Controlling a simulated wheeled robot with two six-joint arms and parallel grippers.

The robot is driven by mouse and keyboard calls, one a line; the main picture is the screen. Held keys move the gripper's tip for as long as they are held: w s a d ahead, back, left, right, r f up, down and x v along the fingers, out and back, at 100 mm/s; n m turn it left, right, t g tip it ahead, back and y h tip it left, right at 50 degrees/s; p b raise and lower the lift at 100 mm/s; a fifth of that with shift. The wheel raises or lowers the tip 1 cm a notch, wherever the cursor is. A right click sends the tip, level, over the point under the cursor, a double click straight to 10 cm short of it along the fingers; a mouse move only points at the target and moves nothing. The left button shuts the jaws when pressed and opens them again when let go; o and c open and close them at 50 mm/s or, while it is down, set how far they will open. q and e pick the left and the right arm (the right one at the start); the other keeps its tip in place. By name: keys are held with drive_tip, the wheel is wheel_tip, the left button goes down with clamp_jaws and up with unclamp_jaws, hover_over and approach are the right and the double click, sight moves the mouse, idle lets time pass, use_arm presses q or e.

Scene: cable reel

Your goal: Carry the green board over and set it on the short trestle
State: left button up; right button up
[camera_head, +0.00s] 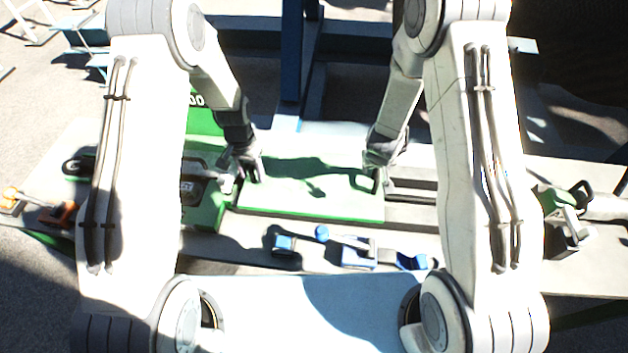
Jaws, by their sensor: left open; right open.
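The green board (310,203) lies flat on the grey bench in the middle, its pale green top in bright light and its front edge darker green. My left gripper (247,172) is open above the board's left end. My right gripper (376,178) is open at the board's right end. I cannot tell whether either gripper touches the board. Which of the blue structures behind is the short trestle I cannot tell; a small light-blue stand (85,35) shows at the upper left.
A green case or tool (203,205) stands close to the board's left end. Blue clamps (357,252) lie in front of the board. Orange-handled tools (62,213) lie at the left, and a green and grey tool (562,215) at the right. A blue post (291,60) rises behind.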

use_arm(q)
clamp_jaws()
use_arm(e)
drive_tip(key=c, duration=0.9)
clamp_jaws()
idle(0.4)
